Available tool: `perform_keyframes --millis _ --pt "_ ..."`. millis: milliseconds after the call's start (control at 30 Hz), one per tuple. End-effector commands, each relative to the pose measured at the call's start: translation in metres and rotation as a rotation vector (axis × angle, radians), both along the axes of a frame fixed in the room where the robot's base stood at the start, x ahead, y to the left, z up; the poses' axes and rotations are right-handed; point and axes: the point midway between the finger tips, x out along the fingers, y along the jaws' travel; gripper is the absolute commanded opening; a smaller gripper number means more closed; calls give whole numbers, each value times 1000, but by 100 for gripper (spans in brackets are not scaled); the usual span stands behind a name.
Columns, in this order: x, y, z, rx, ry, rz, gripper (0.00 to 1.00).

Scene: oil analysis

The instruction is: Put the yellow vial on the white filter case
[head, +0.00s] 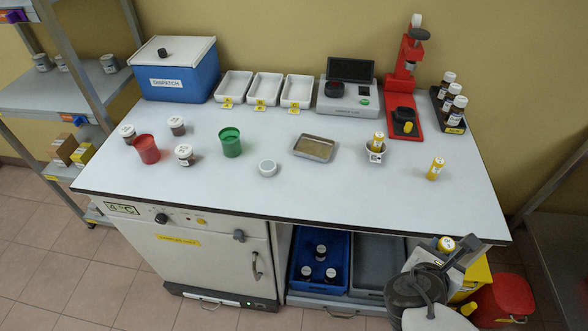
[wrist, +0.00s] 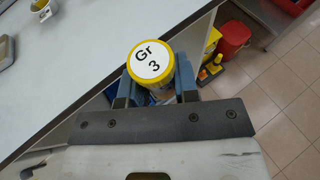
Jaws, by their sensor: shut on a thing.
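My gripper (head: 450,254) is at the front right of the bench, near its front edge, shut on a yellow vial (head: 446,243) with a white top. In the wrist view the held yellow vial (wrist: 152,62) sits between the two fingers of my gripper (wrist: 156,84), and its white top reads "Gr 3". A small round white case (head: 267,168), which looks like the white filter case, lies on the bench left of the middle, well apart from my gripper. Another yellow vial (head: 436,169) is on the bench at right, and one more (head: 377,140) is in a white holder (head: 375,154).
A metal tray (head: 314,148), a green cup (head: 230,142), a red cup (head: 146,149) and several jars are on the bench. A red press (head: 405,75) and a rack of brown bottles (head: 450,105) stand at the back right. The bench front centre is clear.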

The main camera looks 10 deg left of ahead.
Motion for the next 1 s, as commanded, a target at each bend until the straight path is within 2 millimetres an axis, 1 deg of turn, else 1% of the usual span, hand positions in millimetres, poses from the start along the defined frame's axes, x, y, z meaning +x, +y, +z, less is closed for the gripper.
perform_keyframes --millis 167,467,767,1000 --pt "4 3 3 0 0 0 6" --pt "21 19 12 1 1 0 6" --pt "42 43 23 -1 2 -4 6" --pt "59 66 30 -1 2 -9 6"
